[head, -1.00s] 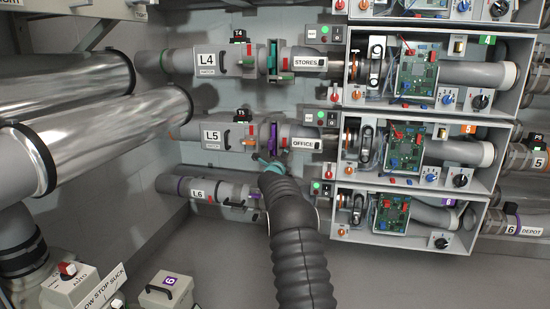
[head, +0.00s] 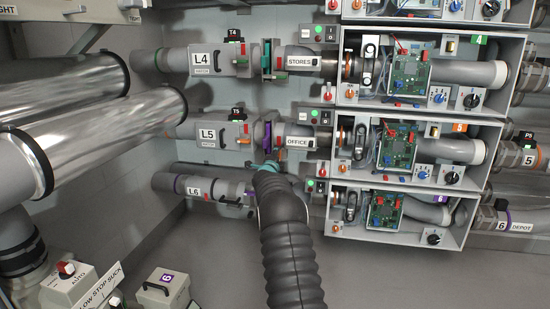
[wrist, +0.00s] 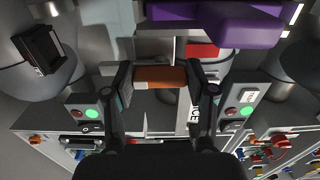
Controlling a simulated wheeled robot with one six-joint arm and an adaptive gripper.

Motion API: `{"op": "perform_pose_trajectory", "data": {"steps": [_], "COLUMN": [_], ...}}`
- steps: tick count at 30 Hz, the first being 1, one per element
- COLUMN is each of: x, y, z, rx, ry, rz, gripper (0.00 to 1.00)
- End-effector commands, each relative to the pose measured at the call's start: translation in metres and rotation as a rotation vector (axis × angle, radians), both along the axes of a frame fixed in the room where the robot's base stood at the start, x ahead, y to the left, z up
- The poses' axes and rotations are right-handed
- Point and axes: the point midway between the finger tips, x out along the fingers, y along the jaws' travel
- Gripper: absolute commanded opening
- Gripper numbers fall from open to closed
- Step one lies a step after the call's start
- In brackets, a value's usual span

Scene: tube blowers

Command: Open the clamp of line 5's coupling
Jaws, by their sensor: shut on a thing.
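Line 5's coupling, with its purple parts (head: 267,137), sits between the grey L5 pipe (head: 212,133) and the OFFICE pipe (head: 300,141). My gripper, with its teal part at the end of my dark ribbed arm, reaches up from below to just under it in the head view. In the wrist view my gripper (wrist: 163,88) has its two dark fingers closed on the ends of an orange-brown bar (wrist: 160,77), which looks like the clamp's handle. The purple part (wrist: 225,22) is close beyond the bar. My arm hides the fingertips in the head view.
Line 4's pipe (head: 212,61) runs above and line 6's pipe (head: 190,185) runs below, close to my arm. Open electronics boxes (head: 400,145) stand to the right. Large shiny pipes (head: 100,130) are at the left.

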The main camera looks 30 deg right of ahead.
Motion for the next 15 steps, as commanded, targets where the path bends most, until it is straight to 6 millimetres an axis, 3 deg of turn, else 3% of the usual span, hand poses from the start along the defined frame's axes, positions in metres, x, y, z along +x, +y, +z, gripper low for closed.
{"op": "perform_pose_trajectory", "data": {"steps": [6, 7, 10, 15], "x": [0.0004, 0.0004, 0.0004, 0.0005], "y": [0.0003, 0.0003, 0.0004, 0.0008], "z": [0.0008, 0.0008, 0.0007, 0.0005], "rx": [-0.005, -0.005, -0.004, -0.002], "ry": [0.002, 0.002, 0.001, 0.001], "rz": [0.002, 0.002, 0.001, 0.001], "gripper": [0.0, 0.58, 0.81, 0.81]}}
